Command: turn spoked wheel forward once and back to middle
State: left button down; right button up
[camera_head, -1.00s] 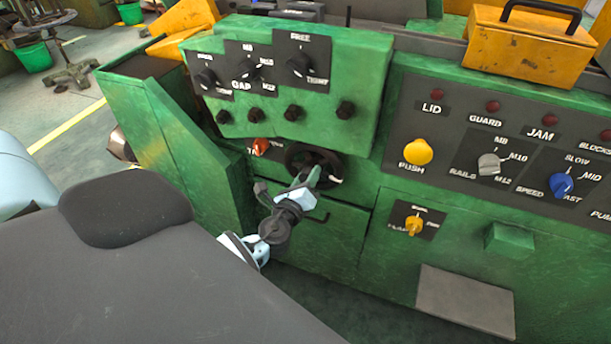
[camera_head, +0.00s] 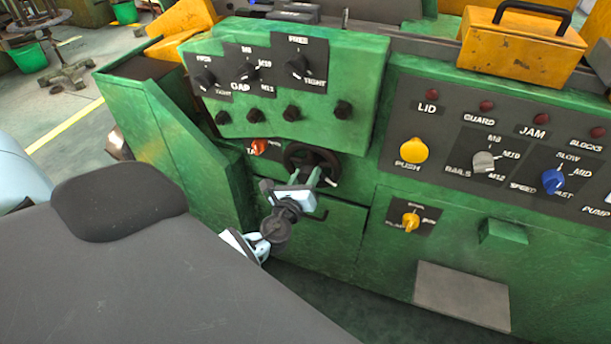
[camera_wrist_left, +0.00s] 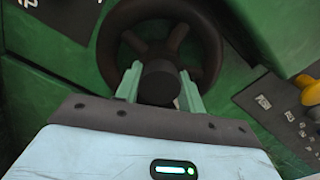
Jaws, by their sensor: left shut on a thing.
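The dark spoked wheel (camera_head: 330,158) sits low on the green machine front, below the knob panel. In the left wrist view the wheel's rim (camera_wrist_left: 213,45), spokes and round central hub (camera_wrist_left: 158,84) face me. My left gripper (camera_head: 303,177) is in front of the wheel; its green fingers stand on both sides of the hub, and it is shut on it. The fingers also show in the left wrist view (camera_wrist_left: 160,88). The gripper and wrist hide the wheel's lower part. My right gripper is not in view.
An orange knob (camera_head: 260,146) is close to the wheel's upper left. Several black knobs (camera_head: 291,114) are above it on the overhanging panel. A green cabinet (camera_head: 170,150) juts out at the left. A yellow knob (camera_head: 410,221) is to the right.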

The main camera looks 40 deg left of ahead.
pick_arm(q)
jog(key=shift+w+r, duration=0.1)
jog(key=shift+r, duration=0.1)
jog(key=c, duration=0.9)
grip_release()
jog(key=shift+f, duration=0.1)
jog(key=shift+o, duration=0.2)
jog(key=shift+s+d+f, duration=0.1)
jog(key=shift+s+f, duration=0.05)
jog(key=shift+s, duration=0.35)
jog(key=v, duration=0.7)
jog(key=shift+w, duration=0.1)
